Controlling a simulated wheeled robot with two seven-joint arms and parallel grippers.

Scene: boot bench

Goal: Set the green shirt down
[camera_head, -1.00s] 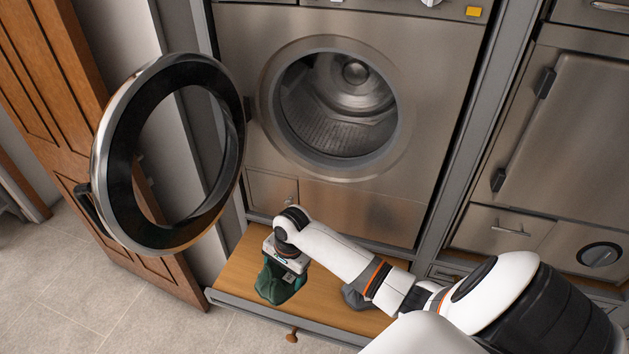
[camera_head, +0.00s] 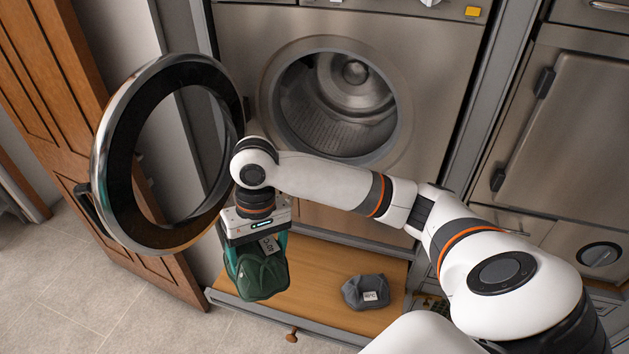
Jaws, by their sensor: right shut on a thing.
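The green shirt (camera_head: 263,277) is a crumpled dark green bundle with a small white label near its top. My right gripper (camera_head: 257,243) points down and is shut on the shirt. The shirt hangs under the gripper, in front of the left part of the wooden bench top (camera_head: 320,281), and looks held above it. The fingertips are mostly hidden by the shirt. My left gripper is not in view.
A grey crumpled cloth (camera_head: 366,292) with a white label lies on the right part of the bench. Behind stands a front-loading machine with an open, empty drum (camera_head: 340,105). Its round door (camera_head: 112,130) is swung out at the left. Bench room is free left of the grey cloth.

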